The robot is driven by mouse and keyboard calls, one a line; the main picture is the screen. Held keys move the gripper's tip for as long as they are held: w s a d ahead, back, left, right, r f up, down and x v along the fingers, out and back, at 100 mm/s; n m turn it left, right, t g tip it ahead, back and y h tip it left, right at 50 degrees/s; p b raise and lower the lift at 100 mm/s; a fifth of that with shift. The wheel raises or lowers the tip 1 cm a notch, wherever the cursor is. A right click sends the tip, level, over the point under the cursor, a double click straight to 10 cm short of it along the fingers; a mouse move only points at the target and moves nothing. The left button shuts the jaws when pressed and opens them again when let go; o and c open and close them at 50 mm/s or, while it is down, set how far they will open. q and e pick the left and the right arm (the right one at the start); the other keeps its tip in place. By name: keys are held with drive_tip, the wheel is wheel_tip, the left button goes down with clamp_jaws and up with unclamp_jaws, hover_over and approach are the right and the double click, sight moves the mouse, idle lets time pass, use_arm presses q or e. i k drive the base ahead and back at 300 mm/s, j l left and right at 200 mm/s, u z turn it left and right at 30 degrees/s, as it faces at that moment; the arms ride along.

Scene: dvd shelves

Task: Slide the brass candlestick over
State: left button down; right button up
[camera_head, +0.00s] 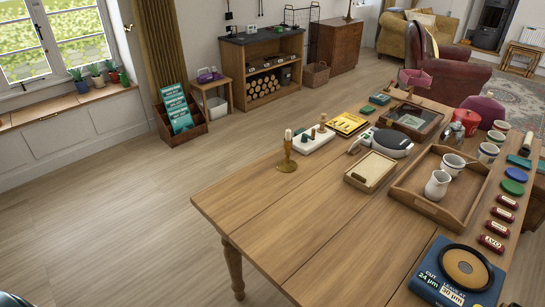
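The brass candlestick (287,152) stands upright on the wooden table (300,225), close to the table's far left edge. A short pale candle shows at its top. The white board with small pegs (313,139) is just to its right and behind. Neither of my grippers can be made out. A small dark piece at the bottom left corner may be part of my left arm, but no fingertips show. Nothing is touching the candlestick from my side.
Right of the candlestick are a shallow wooden box (370,171), a grey-topped device (392,142) and a wooden tray (440,200) with a jug and cups. A blue box with a disc (458,273) lies at the near right. The table's near left part is bare.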

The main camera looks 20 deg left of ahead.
sight(287, 165)
drive_tip(key=i+j+z, duration=0.25)
drive_tip(key=j+z, duration=0.15)
drive_tip(key=j, duration=0.95)
drive_tip(key=j+z, duration=0.35)
drive_tip(key=j, duration=0.95)
drive_tip(key=k+j+z, duration=0.1)
drive_tip(key=j+z, duration=0.3)
drive_tip(key=j, duration=0.95)
